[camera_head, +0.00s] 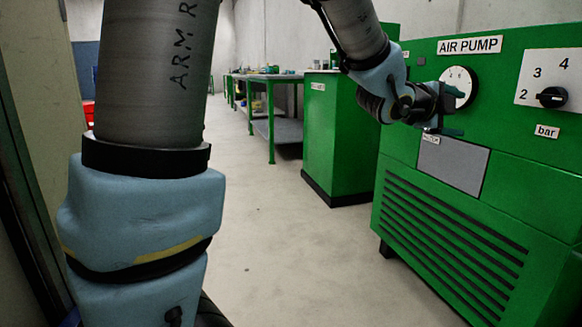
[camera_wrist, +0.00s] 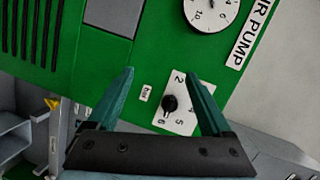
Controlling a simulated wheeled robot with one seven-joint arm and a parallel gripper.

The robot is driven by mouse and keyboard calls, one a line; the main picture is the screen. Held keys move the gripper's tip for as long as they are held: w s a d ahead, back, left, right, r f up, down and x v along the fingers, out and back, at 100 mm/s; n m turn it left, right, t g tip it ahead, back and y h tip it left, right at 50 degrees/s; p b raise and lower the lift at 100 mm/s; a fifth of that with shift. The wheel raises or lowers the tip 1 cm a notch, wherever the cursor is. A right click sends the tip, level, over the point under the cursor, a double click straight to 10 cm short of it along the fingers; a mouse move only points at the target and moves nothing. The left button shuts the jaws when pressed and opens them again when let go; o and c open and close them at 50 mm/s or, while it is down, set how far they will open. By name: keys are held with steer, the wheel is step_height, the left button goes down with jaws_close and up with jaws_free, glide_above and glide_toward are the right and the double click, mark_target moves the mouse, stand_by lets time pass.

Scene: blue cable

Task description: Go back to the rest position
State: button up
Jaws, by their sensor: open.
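My gripper (camera_head: 456,111) is open and empty in front of the green air pump (camera_head: 420,160) in the head view. It hides part of the round white gauge (camera_head: 461,77). In the wrist view my gripper (camera_wrist: 158,72) shows two teal fingers spread wide. The black knob (camera_wrist: 170,102) on its white scale plate (camera_wrist: 184,121) shows between the fingers, with nothing gripped. The same knob (camera_head: 552,97) is to the right of my gripper in the head view, apart from it. My arm reaches in from the top of the head view.
A green cabinet (camera_head: 330,140) stands left of the pump. Green workbenches (camera_head: 272,105) with items on top run along the back. The grey floor (camera_head: 270,240) in the middle is clear. A pale panel edge (camera_head: 38,130) stands close at the left.

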steer(key=w+a+f+n+y+p, duration=0.15)
steer(key=a+f+n+y, duration=0.3)
steer(key=a, duration=0.45)
steer(key=w+a+f+n+y+p, duration=0.1)
steer(key=w+a+f+n+y, duration=0.25)
steer(key=a+n, duration=0.4)
steer(key=w+a+f+n+y+p, duration=0.1)
steer(key=a+f+n+y+p, duration=0.2)
steer(key=a, duration=0.8)
steer(key=s+a+f+n+g+y+p, duration=0.1)
steer(key=s+a+f+n+g+y, duration=0.15)
steer(key=s+a+n, duration=0.45)
steer(key=s+a+f+n+g+y+p, duration=0.1)
steer(key=s+a+f+n+g+p, duration=0.2)
steer(key=s+a+n, duration=0.4)
step_height(320, 180, up, 37)
steer(key=w+a+m+p, duration=0.1)
steer(key=m+p, duration=0.1)
steer(key=p, duration=3.3)
steer(key=shift+w, duration=0.15)
steer(key=shift+f+g+h, duration=0.1)
steer(key=shift+g+h, duration=0.15)
